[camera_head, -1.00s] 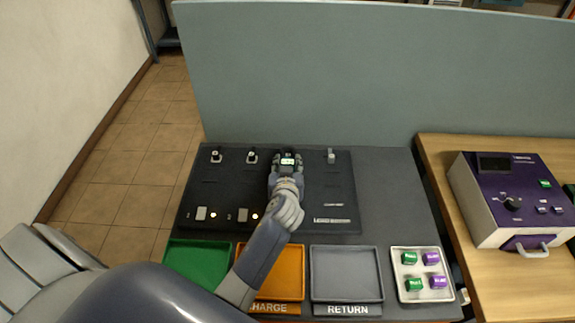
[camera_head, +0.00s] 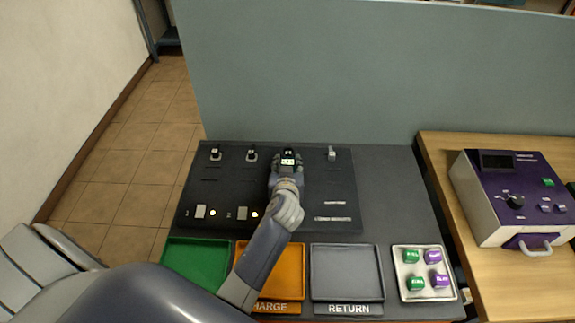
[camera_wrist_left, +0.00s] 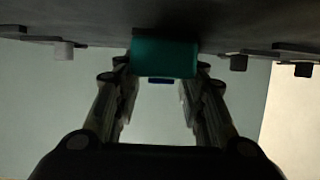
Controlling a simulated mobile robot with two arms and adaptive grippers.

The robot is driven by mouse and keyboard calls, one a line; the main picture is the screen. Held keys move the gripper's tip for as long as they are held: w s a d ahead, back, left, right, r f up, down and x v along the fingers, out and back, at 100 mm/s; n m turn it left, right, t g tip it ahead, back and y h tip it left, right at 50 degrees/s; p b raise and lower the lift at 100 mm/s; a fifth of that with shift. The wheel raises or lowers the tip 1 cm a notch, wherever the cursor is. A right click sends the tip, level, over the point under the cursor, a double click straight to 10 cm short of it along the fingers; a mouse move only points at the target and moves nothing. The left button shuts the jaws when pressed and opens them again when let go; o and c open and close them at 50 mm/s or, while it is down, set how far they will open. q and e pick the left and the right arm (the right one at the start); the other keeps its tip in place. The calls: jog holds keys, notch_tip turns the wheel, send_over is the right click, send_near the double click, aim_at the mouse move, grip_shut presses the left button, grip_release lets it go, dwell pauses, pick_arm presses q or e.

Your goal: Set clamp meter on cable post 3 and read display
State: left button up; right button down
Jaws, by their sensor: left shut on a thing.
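My left gripper (camera_head: 286,172) is shut on the clamp meter (camera_head: 288,161), at the third place in the row of posts on the dark panel (camera_head: 330,195). The meter's small pale display faces up, with dark marks too small to read. In the left wrist view the meter shows as a teal block (camera_wrist_left: 165,57) between the fingers, close against the panel. Cable post 3 is hidden behind the meter and gripper, so I cannot tell whether the jaw is around it. My right gripper is not in view.
Other posts stand at left (camera_head: 216,153), (camera_head: 252,154) and right (camera_head: 331,153). Green (camera_head: 197,264), orange (camera_head: 285,262) and grey (camera_head: 346,270) trays line the front. A white tray (camera_head: 448,294) holds green and purple blocks. A purple-topped device (camera_head: 507,190) stands on the wooden table. A grey partition (camera_head: 350,70) rises behind.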

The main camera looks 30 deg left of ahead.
pick_arm(q)
jog(key=o, duration=0.9)
jog(key=shift+o, duration=0.2)
jog(key=shift+s, duration=0.1)
